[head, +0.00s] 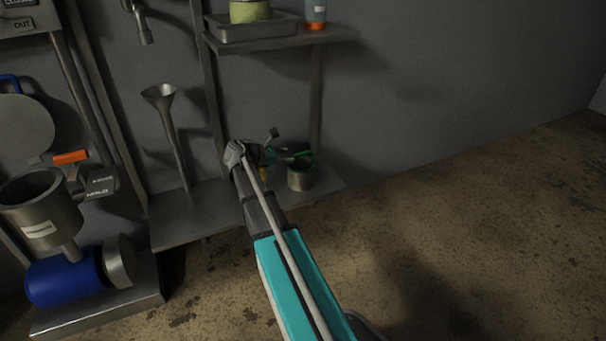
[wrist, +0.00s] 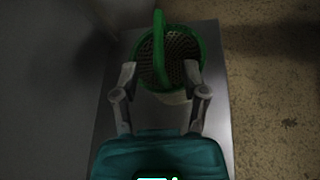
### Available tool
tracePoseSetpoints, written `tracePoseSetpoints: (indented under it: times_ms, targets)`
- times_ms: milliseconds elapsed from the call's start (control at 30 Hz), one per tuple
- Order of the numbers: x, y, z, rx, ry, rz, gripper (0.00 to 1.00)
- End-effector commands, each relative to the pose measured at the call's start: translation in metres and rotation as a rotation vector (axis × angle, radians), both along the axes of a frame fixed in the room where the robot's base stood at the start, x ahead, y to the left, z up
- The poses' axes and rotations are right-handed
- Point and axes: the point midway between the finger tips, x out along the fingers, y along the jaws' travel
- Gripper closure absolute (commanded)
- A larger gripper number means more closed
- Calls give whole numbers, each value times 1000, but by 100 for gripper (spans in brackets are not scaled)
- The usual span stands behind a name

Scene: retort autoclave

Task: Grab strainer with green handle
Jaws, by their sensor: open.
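The strainer with the green handle (wrist: 158,42) shows in the wrist view. It is a round mesh basket with a green rim, and the handle arches over its middle. In the head view its green part (head: 303,154) shows above a small grey cylindrical body (head: 300,178) on the low shelf. My gripper (wrist: 161,73) is open, with one finger at each side of the basket's near edge. I cannot tell whether the fingers touch it. In the head view my arm hides part of the area just left of the strainer.
The strainer stands on a low metal shelf (head: 190,218) against the grey wall. A tall metal funnel (head: 172,130) stands left of my arm. An upper shelf (head: 285,38) holds a tray and a bottle. A blue motor unit (head: 62,283) is at the far left. The floor at right is clear.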

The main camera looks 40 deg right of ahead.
Motion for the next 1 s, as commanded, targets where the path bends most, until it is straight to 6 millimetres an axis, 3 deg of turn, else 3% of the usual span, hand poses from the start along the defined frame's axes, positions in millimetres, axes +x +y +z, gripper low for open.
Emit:
tracePoseSetpoints:
  times_ms: [267,700,1000]
  targets:
    - [0,-3,-1,0,0,0,43]
    - [-4,-45,-13,1,1,-2,43]
    - [-5,-50,-14,2,0,-1,43]
